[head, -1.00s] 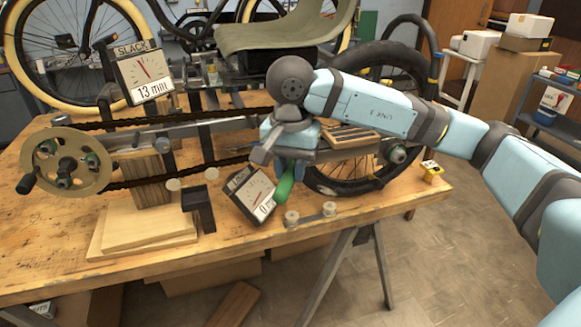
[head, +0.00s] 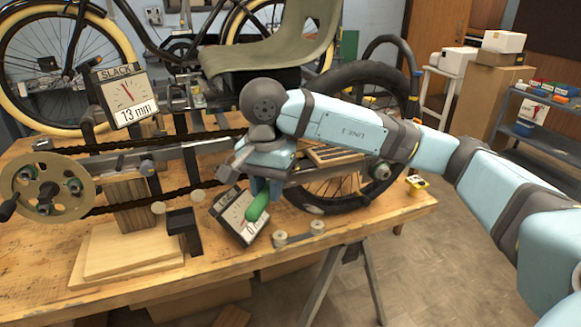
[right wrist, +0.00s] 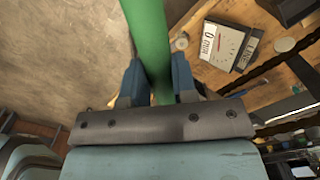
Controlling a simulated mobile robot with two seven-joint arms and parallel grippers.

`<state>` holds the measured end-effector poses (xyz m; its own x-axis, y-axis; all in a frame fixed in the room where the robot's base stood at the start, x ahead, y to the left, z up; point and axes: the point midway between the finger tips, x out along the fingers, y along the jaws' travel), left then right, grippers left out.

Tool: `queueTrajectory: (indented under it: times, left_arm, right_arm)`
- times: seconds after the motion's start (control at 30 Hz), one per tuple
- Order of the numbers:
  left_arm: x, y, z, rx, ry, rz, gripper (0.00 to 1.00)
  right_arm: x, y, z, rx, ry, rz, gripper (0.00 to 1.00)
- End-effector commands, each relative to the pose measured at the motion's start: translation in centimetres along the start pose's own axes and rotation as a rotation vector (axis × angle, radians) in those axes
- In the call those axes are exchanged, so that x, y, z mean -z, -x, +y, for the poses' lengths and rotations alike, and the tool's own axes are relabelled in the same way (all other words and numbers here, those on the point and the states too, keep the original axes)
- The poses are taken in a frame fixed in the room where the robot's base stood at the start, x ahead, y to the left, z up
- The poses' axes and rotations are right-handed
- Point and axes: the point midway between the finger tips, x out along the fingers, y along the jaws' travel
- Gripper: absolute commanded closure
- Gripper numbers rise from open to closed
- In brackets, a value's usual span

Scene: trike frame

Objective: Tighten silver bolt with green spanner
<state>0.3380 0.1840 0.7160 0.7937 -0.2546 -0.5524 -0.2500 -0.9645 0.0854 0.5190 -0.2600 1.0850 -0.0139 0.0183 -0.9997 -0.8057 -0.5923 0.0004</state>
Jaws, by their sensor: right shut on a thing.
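My right gripper (head: 264,186) is in front of the trike frame, pointing down. It is shut on the green spanner (head: 258,205), whose green part sticks out below the fingers beside the lower gauge. In the right wrist view the green spanner (right wrist: 149,40) runs up between the two blue fingers of the gripper (right wrist: 156,82) and out of the picture's top edge; its working end is not seen. My left gripper is not in view.
The upper slack gauge (head: 127,97) and lower gauge (head: 238,215), which also shows in the wrist view (right wrist: 221,45), stand by the chain. The chainring (head: 45,195) is at left, the rear wheel (head: 372,92) at right.

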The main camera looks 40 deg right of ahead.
Motion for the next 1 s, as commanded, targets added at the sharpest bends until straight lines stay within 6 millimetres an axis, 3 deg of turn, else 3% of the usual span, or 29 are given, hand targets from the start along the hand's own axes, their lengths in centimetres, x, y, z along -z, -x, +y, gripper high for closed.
queueTrajectory:
  times: [0.53,1.0]
  left_arm:
    - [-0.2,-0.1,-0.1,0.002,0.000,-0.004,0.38]
    - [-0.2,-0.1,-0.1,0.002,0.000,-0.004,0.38]
  right_arm:
    - [0.1,0.0,-2.1,0.004,-0.157,0.001,1.00]
    - [0.2,0.0,-2.4,0.005,-0.178,0.000,1.00]
